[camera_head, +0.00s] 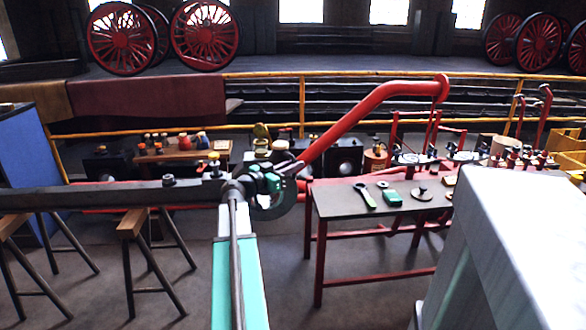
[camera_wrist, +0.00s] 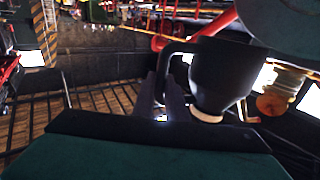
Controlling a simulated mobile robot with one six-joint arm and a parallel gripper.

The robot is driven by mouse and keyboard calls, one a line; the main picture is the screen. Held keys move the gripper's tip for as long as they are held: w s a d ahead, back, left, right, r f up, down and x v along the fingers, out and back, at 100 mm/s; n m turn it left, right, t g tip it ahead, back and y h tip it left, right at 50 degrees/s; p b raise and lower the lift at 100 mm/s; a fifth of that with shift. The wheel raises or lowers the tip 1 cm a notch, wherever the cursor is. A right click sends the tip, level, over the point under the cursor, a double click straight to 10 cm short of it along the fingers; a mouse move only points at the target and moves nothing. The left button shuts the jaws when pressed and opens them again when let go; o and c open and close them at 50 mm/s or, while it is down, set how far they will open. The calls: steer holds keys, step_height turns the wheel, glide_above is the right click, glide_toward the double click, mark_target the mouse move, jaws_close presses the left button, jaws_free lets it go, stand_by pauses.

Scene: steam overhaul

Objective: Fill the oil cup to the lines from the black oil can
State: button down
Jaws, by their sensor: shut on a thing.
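My gripper (camera_wrist: 163,98) is shut on the handle of a black can (camera_wrist: 222,78), which I take to be the oil can. The can has a pale rim at its lower end in the wrist view. Its spout and any oil flow are not clear. In the head view my gripper end (camera_head: 266,184) is at the right end of a long dark rod (camera_head: 110,195). A small fitting with a yellow top (camera_head: 214,164) stands on the rod, left of my gripper, and may be the oil cup. Its lines and oil level are too small to see.
Trestles (camera_head: 135,225) stand under the rod. A large pale block (camera_head: 520,235) fills the lower right. A thick red pipe (camera_head: 370,110) rises behind my gripper.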

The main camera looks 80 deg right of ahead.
mark_target(294, 161)
steer(key=shift+s+a+r+n+p, duration=0.25)
steer(key=shift+r+n+p, duration=0.3)
steer(key=shift+p, duration=1.9)
steer(key=r+n+p, duration=0.1)
steer(key=p, duration=0.2)
steer(key=shift+r+p, duration=0.35)
steer(key=shift+p, duration=0.5)
steer(key=shift+w+r+n+p, duration=0.1)
steer(key=shift+r+n+p, duration=0.2)
steer(key=shift+p, duration=0.5)
steer(key=shift+f, duration=0.2)
steer(key=shift+a+f+b, duration=0.2)
steer(key=shift+b, duration=0.45)
steer(key=shift+r, duration=0.15)
steer(key=shift+r+n+y+p, duration=0.3)
steer(key=shift+r+n+p, duration=0.1)
steer(key=shift+r, duration=0.1)
steer(key=shift+r, duration=0.25)
